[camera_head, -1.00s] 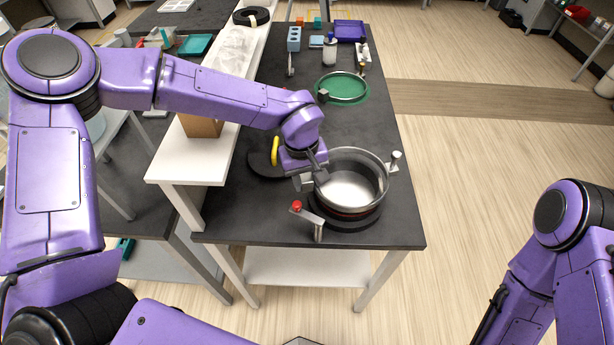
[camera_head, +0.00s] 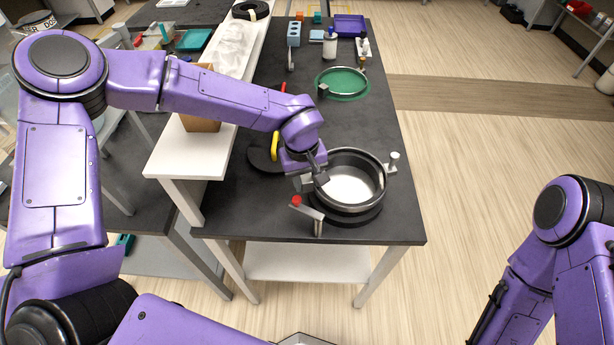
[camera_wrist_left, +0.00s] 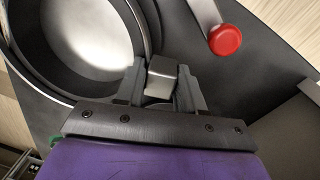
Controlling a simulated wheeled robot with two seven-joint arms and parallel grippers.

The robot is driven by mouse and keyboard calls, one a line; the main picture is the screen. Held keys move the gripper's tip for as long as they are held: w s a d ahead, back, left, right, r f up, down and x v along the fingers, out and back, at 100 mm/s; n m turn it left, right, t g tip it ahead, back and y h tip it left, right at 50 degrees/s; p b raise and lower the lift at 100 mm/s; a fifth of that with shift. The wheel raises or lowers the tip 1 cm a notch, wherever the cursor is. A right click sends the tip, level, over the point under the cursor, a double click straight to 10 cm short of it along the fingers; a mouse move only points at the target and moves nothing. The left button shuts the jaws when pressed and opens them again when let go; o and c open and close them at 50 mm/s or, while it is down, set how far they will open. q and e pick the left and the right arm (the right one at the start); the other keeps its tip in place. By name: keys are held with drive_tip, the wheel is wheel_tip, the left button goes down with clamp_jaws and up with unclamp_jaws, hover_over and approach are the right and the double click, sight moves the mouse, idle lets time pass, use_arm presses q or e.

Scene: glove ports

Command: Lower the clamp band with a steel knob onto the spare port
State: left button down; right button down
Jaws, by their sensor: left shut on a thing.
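The clamp band (camera_head: 378,203) is a steel-grey ring around the dark round spare port (camera_head: 349,152) at the near end of the dark table. Its steel knob (camera_head: 395,158) sticks up at the right. My left gripper (camera_head: 318,175) is at the band's left side, shut on a steel block of the band, which shows between the fingers in the wrist view (camera_wrist_left: 161,77). The fingers partly hide the band's left side. I cannot tell whether the band touches the port's base. My right gripper is out of view; only my right arm shows.
A steel lever with a red knob (camera_head: 296,200) stands close at the near left of the port. A green port (camera_head: 343,84) with a ring lies farther back. A white raised shelf (camera_head: 190,158) borders the left side. The table's front right corner is clear.

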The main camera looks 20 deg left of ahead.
use_arm(q)
drive_tip(key=c, duration=0.6)
unclamp_jaws()
drive_tip(key=r, duration=0.3)
drive_tip(key=r+b, duration=0.1)
drive_tip(key=r, duration=0.3)
drive_tip(key=r+b, duration=0.1)
drive_tip(key=r, duration=0.2)
drive_tip(key=shift+s+a+r, duration=0.2)
drive_tip(key=shift+a, duration=0.15)
